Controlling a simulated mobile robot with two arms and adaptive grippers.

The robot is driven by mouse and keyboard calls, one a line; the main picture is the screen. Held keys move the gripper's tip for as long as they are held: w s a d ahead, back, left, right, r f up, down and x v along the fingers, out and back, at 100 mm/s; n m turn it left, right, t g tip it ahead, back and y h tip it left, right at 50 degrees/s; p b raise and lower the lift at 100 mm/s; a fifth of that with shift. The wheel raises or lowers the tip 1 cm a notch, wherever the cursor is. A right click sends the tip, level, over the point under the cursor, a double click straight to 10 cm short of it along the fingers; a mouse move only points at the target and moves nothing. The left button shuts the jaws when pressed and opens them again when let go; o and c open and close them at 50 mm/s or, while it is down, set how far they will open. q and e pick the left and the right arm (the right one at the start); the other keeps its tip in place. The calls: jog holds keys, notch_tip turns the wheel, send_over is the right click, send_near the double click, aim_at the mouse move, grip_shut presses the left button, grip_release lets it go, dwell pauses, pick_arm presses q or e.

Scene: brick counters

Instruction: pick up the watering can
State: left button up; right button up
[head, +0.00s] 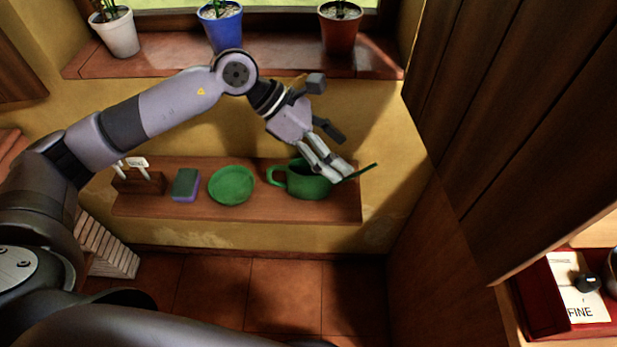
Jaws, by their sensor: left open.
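The green watering can (305,184) stands on a wooden shelf (270,211) below the window sill, near the shelf's right end. Its handle loop points left and its spout sticks out to the right. My left gripper (337,170) reaches down over the can's right side. Its fingers are open and overlap the can's top and the base of the spout in the picture. I cannot tell whether they touch it. The fingers hide part of the can's upper right. My right gripper is not in view.
Left of the can on the shelf are a green bowl (231,185), a sponge (185,184) and a wooden holder (138,181). White, blue (222,30) and brown (340,28) plant pots stand on the sill above. A dark wooden panel (500,110) closes off the right side.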

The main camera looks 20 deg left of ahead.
aim_at(304, 167)
pick_arm(q)
jog(key=a+y, duration=0.1)
jog(key=a, duration=0.2)
jog(key=w+a+f+y, duration=0.1)
jog(key=a+y, duration=0.1)
jog(key=a, duration=0.2)
jog(key=w+a+f+y, duration=0.1)
jog(key=a+y, duration=0.1)
jog(key=a, duration=0.1)
jog(key=shift+a+m, duration=0.3)
jog(key=shift+a, duration=0.1)
jog(key=shift+w+a+f, duration=0.1)
jog(key=shift+a+f, duration=0.15)
jog(key=p+x, duration=0.2)
jog(key=x, duration=0.9)
jog(key=shift+w+f, duration=0.1)
jog(key=shift+f, duration=0.1)
jog(key=shift+w+d+f+p, duration=0.1)
jog(key=shift+d+f+p, duration=0.1)
jog(key=shift+f+p, duration=0.25)
jog(key=x, duration=0.4)
jog(key=shift+w+a+f+p, duration=0.1)
jog(key=shift+f+p, duration=0.2)
jog(key=shift+c, duration=0.2)
jog(key=shift+r, duration=0.1)
jog(key=c, duration=1.6)
grip_shut()
